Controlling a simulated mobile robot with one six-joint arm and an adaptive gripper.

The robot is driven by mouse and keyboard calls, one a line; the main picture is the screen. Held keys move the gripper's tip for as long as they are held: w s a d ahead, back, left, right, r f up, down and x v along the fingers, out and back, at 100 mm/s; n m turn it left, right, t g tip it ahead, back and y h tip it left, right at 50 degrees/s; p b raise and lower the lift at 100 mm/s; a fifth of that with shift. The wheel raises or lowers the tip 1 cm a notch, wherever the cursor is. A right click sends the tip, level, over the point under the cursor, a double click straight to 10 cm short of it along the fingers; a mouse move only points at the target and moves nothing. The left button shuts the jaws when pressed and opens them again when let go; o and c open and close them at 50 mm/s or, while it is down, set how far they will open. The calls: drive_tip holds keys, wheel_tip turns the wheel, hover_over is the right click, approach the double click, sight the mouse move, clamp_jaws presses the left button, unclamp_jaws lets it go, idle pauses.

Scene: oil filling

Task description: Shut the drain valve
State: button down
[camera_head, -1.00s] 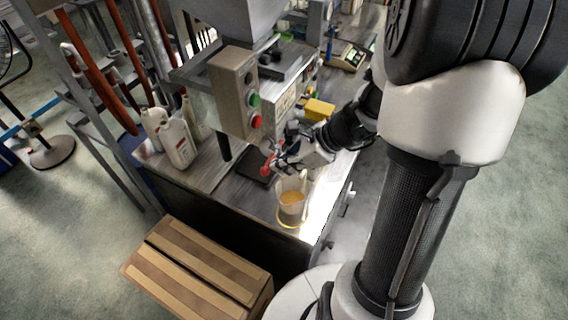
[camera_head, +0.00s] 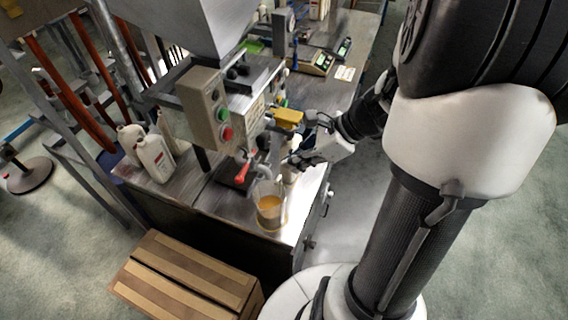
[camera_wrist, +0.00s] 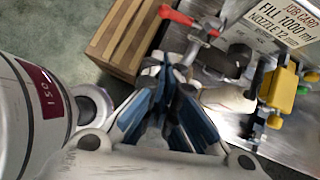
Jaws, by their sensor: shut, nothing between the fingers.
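The drain valve's red handle (camera_head: 245,168) sticks out below the filling machine's control box, tilted, with its tip to the lower left. In the wrist view the handle (camera_wrist: 176,15) is at the top, beyond the fingers. My gripper (camera_head: 290,163) is to the right of the handle and apart from it. In the wrist view the gripper (camera_wrist: 160,70) has its fingers together, with nothing held. A clear jug (camera_head: 270,207) with amber oil stands on the bench below the valve area. I cannot tell whether oil is flowing.
White bottles (camera_head: 154,157) stand at the bench's left. A yellow part (camera_head: 289,116) sits behind my gripper. A cardboard box (camera_head: 185,275) is on the floor in front. A job card (camera_wrist: 285,25) shows in the wrist view. Scales (camera_head: 312,62) stand farther back.

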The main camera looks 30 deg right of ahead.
sight(247, 167)
wheel_tip(247, 167, down, 5)
drive_tip(key=s+d+m+t+b, duration=0.1)
drive_tip(key=d+m+t+b, duration=0.1)
drive_tip(key=b, duration=0.4)
drive_tip(key=w+a+f+b, duration=0.3)
drive_tip(key=w+a+f, duration=0.1)
drive_tip(key=w+a, duration=0.3)
drive_tip(key=shift+w+a+f+t+y, duration=0.3)
drive_tip(key=shift+w+a+f, duration=0.1)
drive_tip(key=shift+w, duration=0.4)
